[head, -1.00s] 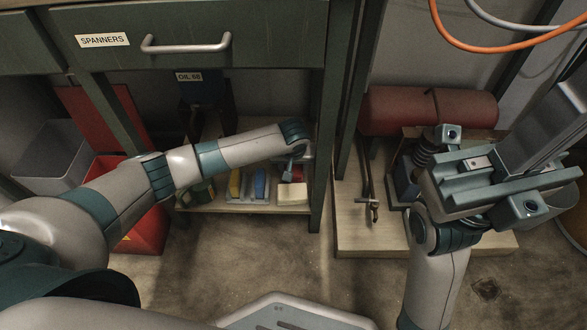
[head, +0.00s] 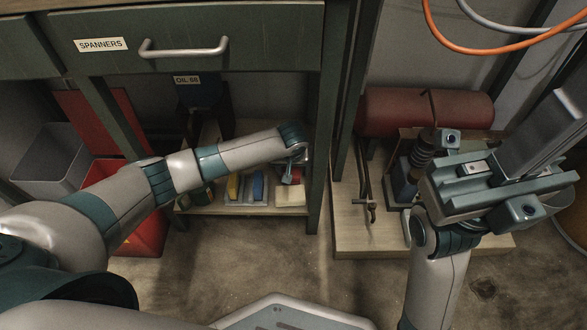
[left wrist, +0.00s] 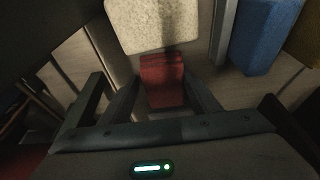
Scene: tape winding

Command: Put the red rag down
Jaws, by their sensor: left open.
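My left gripper (head: 290,172) reaches into the low shelf under the drawer, at its right end. In the left wrist view the red rag (left wrist: 163,82) is a small dark red folded piece lying between the fingers of my open left gripper (left wrist: 160,98). Whether a finger touches it is too dark to tell. In the head view only a bit of the red rag (head: 298,175) shows beside the gripper. A cream block (left wrist: 152,26) lies just beyond the rag. My right gripper (head: 490,175) is at the right, its jaw state unclear.
Blue (head: 258,186) and yellow (head: 233,187) pieces stand on the shelf (head: 240,209) left of the gripper. A green post (head: 317,185) rises close on its right. A red bin (head: 148,236) and grey bin (head: 48,160) stand left. A red cylinder (head: 395,110) lies at the back right.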

